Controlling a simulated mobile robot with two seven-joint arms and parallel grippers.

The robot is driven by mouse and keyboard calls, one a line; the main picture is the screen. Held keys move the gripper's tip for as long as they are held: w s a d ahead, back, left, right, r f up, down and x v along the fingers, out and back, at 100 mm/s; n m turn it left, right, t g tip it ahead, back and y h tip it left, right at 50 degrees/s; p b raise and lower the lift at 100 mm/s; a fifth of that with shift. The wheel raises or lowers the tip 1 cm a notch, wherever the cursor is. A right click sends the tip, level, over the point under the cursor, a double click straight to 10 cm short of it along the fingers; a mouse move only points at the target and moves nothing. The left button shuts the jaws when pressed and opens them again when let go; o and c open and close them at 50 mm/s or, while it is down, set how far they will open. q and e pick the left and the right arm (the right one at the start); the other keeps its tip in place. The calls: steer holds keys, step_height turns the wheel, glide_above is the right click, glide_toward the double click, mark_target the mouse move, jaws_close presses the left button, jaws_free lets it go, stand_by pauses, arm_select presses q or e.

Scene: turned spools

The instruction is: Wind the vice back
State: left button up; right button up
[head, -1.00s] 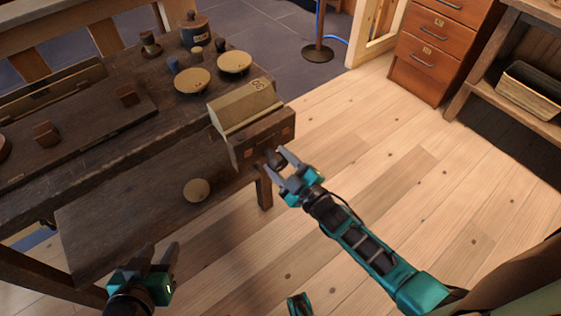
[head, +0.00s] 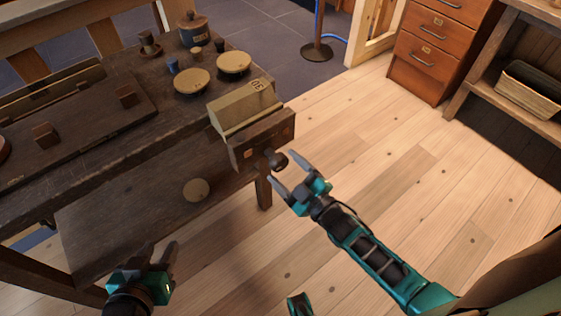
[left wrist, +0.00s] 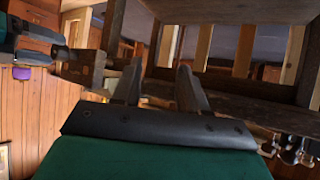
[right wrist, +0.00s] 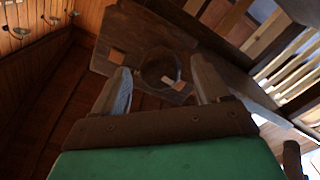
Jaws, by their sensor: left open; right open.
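The vice is at the right end of the dark workbench, with a wooden front jaw (head: 262,140) and a dark round screw knob (head: 278,160) on its outer face. My right gripper (head: 284,172) is open just off the knob, fingers pointing at it, apparently empty. In the right wrist view the jaw (right wrist: 132,32) fills the middle and the dark knob (right wrist: 160,72) shows between the open fingers (right wrist: 162,75). My left gripper (head: 160,254) is open and empty at the lower left, apart from the vice, in front of the bench's lower shelf.
A beige marked block (head: 243,108) sits just behind the front jaw. Two tan discs (head: 192,80) (head: 234,62) and a dark labelled pot (head: 193,28) stand on the bench top (head: 120,140). A round disc (head: 195,190) lies on the lower shelf. Floor right of the vice is clear.

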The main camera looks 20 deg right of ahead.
arm_select(q)
steer(key=shift+s+a+p, duration=0.25)
steer(key=shift+a+p, duration=0.1)
steer(key=shift+p, duration=0.1)
arm_select(e)
steer(key=v, duration=1)
arm_select(q)
steer(key=shift+w+r, duration=0.1)
steer(key=shift+r, duration=0.05)
steer(key=shift+r, duration=0.1)
arm_select(e)
steer(key=shift+r, duration=0.1)
arm_select(q)
steer(key=r+p, duration=0.1)
steer(key=p, duration=0.1)
steer(key=a+r+p, duration=0.1)
steer(key=p, duration=0.1)
steer(key=s+a+r+p, duration=0.1)
steer(key=p, duration=0.1)
steer(key=shift+s+r+y, duration=0.1)
steer(key=shift+y, duration=0.3)
arm_select(e)
steer(key=s+r+m+g+h, duration=0.4)
steer(key=r+m+g, duration=0.2)
steer(key=m, duration=0.3)
steer(key=shift+a+r, duration=0.25)
steer(key=shift+a, duration=0.2)
arm_select(q)
steer(key=shift+d, duration=0.2)
